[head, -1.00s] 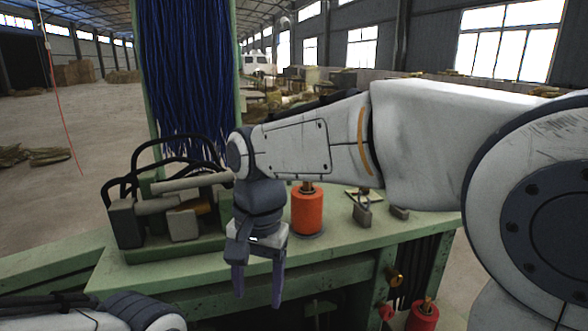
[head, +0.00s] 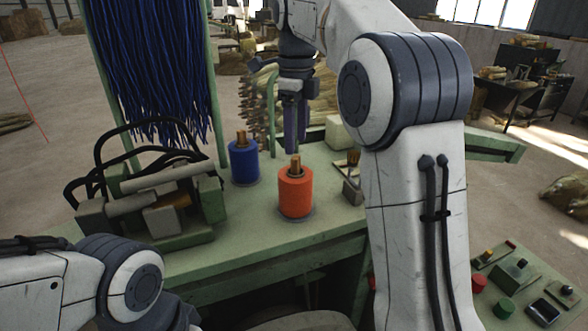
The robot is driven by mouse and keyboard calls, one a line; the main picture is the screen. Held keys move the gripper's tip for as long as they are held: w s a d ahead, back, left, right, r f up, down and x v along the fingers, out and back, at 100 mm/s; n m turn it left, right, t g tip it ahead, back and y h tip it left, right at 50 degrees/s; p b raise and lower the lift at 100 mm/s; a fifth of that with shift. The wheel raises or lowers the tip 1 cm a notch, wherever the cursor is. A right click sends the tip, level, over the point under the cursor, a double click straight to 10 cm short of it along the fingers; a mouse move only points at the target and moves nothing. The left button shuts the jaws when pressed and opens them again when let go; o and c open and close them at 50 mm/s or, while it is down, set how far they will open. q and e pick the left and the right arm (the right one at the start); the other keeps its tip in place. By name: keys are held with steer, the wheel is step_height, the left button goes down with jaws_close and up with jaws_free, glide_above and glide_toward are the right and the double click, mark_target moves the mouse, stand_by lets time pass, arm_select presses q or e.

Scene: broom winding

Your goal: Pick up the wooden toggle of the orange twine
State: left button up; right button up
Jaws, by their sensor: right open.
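The orange twine (head: 295,198) is a red-orange spool standing upright on the green bench. Its wooden toggle (head: 296,166) is a small brown piece upright at the spool's top. My right gripper (head: 296,146) points straight down, its two dark fingers open and empty.
A blue twine spool (head: 244,162) stands left of the orange one. A clamp-like machine with black cables (head: 170,205) is farther left, below hanging blue strands (head: 150,70). A small metal padlock-like piece (head: 352,190) lies to the right. The bench front (head: 265,250) is clear.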

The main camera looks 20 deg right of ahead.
mark_target(295, 157)
step_height(295, 157, down, 5)
steer(key=shift+p, duration=0.75)
steer(key=shift+f, duration=0.4)
jaws_close()
